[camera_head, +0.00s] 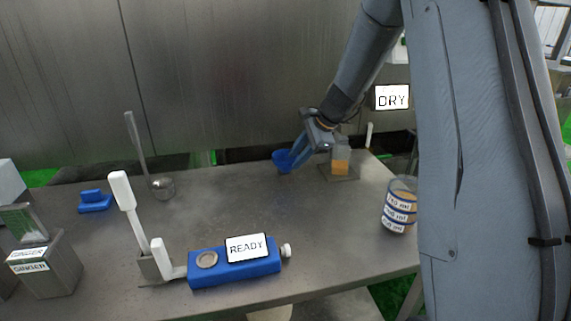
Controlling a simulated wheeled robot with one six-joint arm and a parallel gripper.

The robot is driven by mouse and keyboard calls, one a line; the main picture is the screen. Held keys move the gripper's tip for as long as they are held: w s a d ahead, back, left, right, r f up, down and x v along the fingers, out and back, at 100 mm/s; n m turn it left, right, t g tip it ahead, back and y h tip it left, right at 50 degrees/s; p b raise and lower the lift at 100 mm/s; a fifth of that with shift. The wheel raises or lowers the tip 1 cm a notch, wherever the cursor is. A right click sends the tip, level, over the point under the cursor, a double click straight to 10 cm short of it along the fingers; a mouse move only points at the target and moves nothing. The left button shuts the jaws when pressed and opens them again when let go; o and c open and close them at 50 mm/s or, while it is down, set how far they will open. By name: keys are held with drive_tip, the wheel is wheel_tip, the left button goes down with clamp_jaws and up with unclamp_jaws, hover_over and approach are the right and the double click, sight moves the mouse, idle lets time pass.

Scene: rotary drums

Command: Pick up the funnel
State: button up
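A small blue funnel (281,161) shows at the back of the steel table, right of the middle. My arm reaches down to it from the upper right. My gripper (294,158) is at the funnel's right side, and its bluish fingers overlap the funnel in this view. I cannot tell whether the fingers touch it or are closed on it. Part of the funnel is hidden behind the fingers.
An orange-filled block (340,167) stands just right of my gripper. A banded measuring cup (398,206) is at the right edge. The table's middle (250,210) is clear.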

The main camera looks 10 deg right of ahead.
sight(284, 171)
drive_tip(key=shift+p+x, duration=0.55)
drive_tip(key=shift+x, duration=1.55)
drive_tip(key=shift+a+r, duration=0.1)
drive_tip(key=shift+a, duration=0.05)
clamp_jaws()
